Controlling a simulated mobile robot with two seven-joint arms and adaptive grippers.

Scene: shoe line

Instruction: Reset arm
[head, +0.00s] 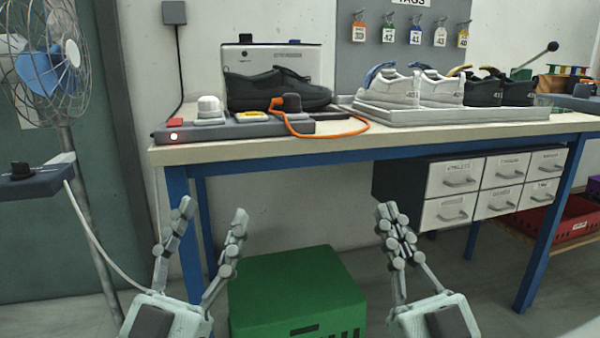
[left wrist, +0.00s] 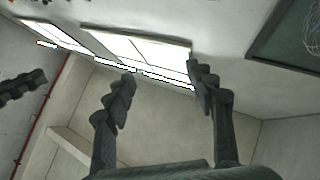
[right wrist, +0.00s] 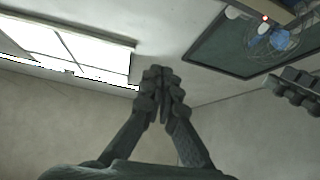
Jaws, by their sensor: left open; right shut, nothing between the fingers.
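My left gripper (head: 211,217) is raised in front of the workbench at the lower left of the head view, fingers up. Its fingers stand apart with nothing between them, and it also shows open in the left wrist view (left wrist: 162,85). My right gripper (head: 392,220) is raised to the right of it, below the bench's front edge. Its fingers are together and empty, and they also meet in the right wrist view (right wrist: 163,82). Neither gripper touches anything in view.
The workbench (head: 380,143) carries a black shoe (head: 275,90), a tray (head: 455,115) of shoes and an orange cable (head: 325,134). A drawer unit (head: 400,177) hangs beneath. A green box (head: 290,285) stands on the floor behind my grippers. A fan (head: 50,60) stands left.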

